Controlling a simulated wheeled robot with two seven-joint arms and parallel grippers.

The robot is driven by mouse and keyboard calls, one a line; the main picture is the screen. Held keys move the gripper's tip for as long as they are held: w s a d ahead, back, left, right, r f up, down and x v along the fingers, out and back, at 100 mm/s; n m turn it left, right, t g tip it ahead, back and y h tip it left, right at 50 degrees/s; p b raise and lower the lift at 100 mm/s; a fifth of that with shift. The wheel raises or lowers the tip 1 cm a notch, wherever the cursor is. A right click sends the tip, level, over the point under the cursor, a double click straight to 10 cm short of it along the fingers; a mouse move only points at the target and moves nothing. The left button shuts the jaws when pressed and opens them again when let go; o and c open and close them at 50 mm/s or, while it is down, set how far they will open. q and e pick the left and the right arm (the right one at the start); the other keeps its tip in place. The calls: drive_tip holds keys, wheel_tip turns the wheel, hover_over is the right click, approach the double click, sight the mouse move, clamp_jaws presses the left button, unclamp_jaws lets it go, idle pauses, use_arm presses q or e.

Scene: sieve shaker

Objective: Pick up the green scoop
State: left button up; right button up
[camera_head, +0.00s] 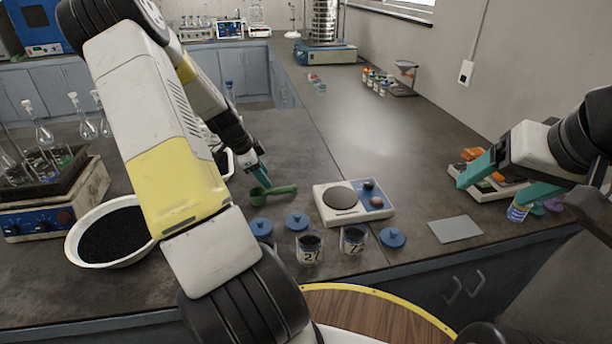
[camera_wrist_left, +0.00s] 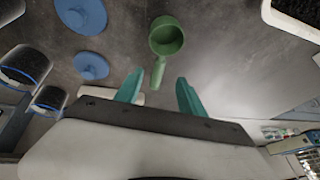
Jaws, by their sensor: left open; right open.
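The green scoop (camera_head: 264,193) lies on the dark bench top, left of the balance. In the left wrist view its round cup (camera_wrist_left: 166,36) is beyond the fingers, and its handle (camera_wrist_left: 157,73) points back toward the gap between them. My left gripper (camera_head: 260,172) is just behind the scoop in the head view, with teal fingers apart and nothing between them. It also shows in the left wrist view (camera_wrist_left: 160,92). My right gripper (camera_head: 497,177) is open and empty at the right, above the bench and far from the scoop.
A balance (camera_head: 354,203) stands right of the scoop. Blue lids (camera_head: 297,221) and two numbered jars (camera_head: 309,248) lie in front. A white bowl of black grains (camera_head: 87,262) is at the left. A flat grey plate (camera_head: 455,229) lies right.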

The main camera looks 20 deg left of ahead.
sight(274, 190)
use_arm(q)
drive_tip(key=x, duration=0.8)
drive_tip(key=shift+c, duration=0.5)
clamp_jaws()
